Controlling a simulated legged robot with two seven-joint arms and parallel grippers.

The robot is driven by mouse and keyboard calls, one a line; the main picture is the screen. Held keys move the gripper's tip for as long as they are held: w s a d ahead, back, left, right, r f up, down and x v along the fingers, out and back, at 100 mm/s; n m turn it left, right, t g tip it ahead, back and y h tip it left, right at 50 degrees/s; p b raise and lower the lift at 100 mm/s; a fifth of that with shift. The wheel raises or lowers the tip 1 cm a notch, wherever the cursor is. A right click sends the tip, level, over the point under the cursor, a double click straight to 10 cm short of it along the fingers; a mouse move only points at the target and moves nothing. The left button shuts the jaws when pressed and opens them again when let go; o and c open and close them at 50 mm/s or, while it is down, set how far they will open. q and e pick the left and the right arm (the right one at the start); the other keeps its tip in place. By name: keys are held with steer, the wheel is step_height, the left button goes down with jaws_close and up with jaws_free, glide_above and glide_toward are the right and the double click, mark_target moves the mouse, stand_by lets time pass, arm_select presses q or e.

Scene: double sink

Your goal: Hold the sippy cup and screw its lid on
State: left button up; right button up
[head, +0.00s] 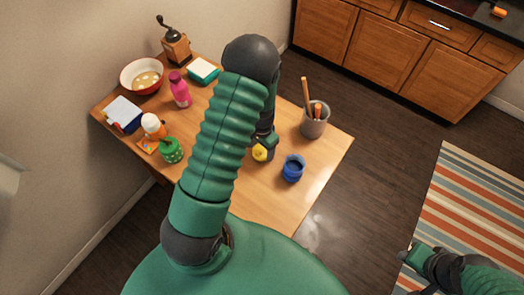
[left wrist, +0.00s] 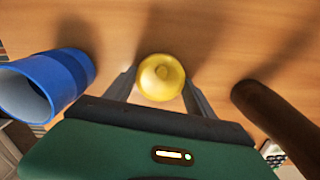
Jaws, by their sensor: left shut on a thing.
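The yellow lid (left wrist: 160,77) sits between the two fingers of my left gripper (left wrist: 160,88), which is shut on it. In the head view the lid (head: 259,154) shows just below my left gripper (head: 262,146), left of the blue cup. The blue sippy cup (head: 293,168) stands upright and open on the table, apart from the lid. It also shows at the left of the left wrist view (left wrist: 40,88). Whether the lid touches the table is hard to tell. My right gripper (head: 407,256) is off the table at the lower right, away from the cup; its finger opening is unclear.
The wooden table (head: 265,200) is clear around the cup. A grey utensil holder (head: 314,125) stands behind it. A dark brown cylinder (left wrist: 275,112) is right of the lid.

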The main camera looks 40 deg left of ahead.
mark_target(262, 153)
arm_select(q)
steer(key=shift+r, duration=0.15)
steer(key=shift+w+r, duration=0.1)
steer(key=shift+r, duration=0.2)
step_height(262, 153, up, 2)
steer(key=shift+r+b, duration=0.1)
steer(key=shift+b, duration=0.4)
steer(key=shift+s+d+r, duration=0.2)
steer(key=shift+s+d, duration=0.25)
steer(key=shift+s, duration=0.15)
steer(key=s+d, duration=0.2)
steer(key=s+d+b, duration=0.1)
steer(key=s+d, duration=0.2)
steer(key=s+d+r+b, duration=0.1)
steer(key=s+d, duration=0.1)
steer(key=s, duration=0.1)
steer(key=shift+s+d, duration=0.15)
steer(key=shift+s, duration=0.1)
steer(key=shift+s+d+r+p, duration=0.3)
steer(key=shift+s+d+p, duration=0.1)
steer(key=shift+s, duration=0.1)
steer(key=shift+s+d+r+p, duration=0.25)
steer(key=shift+s+d+p, duration=0.1)
steer(key=shift+s+p, duration=0.1)
steer(key=shift+s+d+f+p, duration=0.2)
steer(key=shift+s+d+p, duration=0.1)
steer(key=shift+s+d, duration=0.1)
steer(key=shift+f, duration=0.1)
